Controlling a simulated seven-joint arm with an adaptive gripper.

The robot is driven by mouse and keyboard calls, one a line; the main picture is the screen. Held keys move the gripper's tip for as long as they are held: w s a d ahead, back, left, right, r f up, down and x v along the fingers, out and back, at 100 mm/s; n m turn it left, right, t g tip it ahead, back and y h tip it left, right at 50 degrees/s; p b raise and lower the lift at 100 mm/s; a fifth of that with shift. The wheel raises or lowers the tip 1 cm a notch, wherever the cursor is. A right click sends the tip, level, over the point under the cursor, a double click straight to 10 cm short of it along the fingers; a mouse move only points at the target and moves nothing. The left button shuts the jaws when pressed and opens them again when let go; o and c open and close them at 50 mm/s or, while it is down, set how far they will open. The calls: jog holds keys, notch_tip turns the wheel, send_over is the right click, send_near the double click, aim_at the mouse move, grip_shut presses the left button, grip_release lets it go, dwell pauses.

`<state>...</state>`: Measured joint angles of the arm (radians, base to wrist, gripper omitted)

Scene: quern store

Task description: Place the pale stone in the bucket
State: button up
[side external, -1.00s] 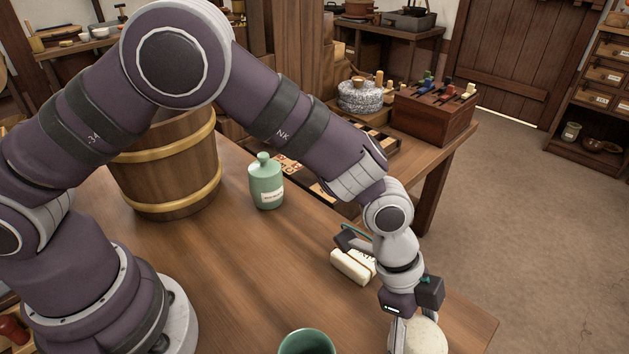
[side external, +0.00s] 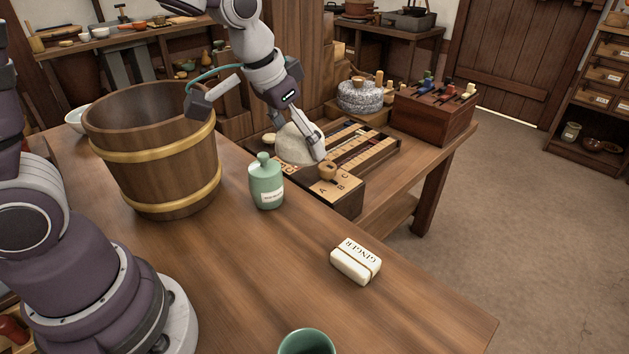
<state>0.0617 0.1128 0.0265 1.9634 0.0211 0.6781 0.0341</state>
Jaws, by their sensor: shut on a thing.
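The pale stone (side external: 296,145) is a rounded, off-white lump held in my gripper (side external: 303,143). My gripper is shut on it, with one finger showing along its right side. In the picture the stone is behind the green jar and in front of the wooden tray; I cannot tell how high it hangs. The bucket (side external: 158,178) is a large wooden tub with two brass bands, standing on the table to the left of the stone. Its mouth is open, and only the upper inside wall shows.
A green lidded jar (side external: 266,185) stands between the bucket and a compartmented wooden tray (side external: 368,148). A white ginger block (side external: 356,261) and a green cup (side external: 307,342) are nearer. A stone quern (side external: 360,97) and a wooden box (side external: 433,115) stand behind. The table's middle is clear.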

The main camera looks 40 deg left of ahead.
aim_at(288, 126)
jog(key=shift+s+a+r+n, duration=0.2)
jog(key=shift+a+r+n, duration=0.3)
jog(key=shift+a+r, duration=0.25)
notch_tip(288, 126, up, 7)
jog(key=shift+r, duration=0.15)
jog(key=a+n+y, duration=0.3)
jog(key=a+n, duration=0.5)
jog(key=a, duration=1.1)
jog(key=s+a+f+n+g+y, duration=0.1)
jog(key=s+a+f+n+g, duration=0.15)
jog(key=s+a+n, duration=0.65)
jog(key=a+f+m, duration=0.1)
jog(key=f, duration=0.3)
jog(key=a+f+m, duration=0.1)
jog(key=f, duration=0.3)
jog(key=s+a+f+m, duration=0.1)
jog(key=f, duration=0.3)
jog(key=shift+s+a+f+y, duration=0.1)
jog(key=shift+a+f+y, duration=0.2)
jog(key=shift+f, duration=0.1)
jog(key=o, duration=1)
jog(key=shift+c, duration=0.2)
jog(key=shift+m, duration=0.3)
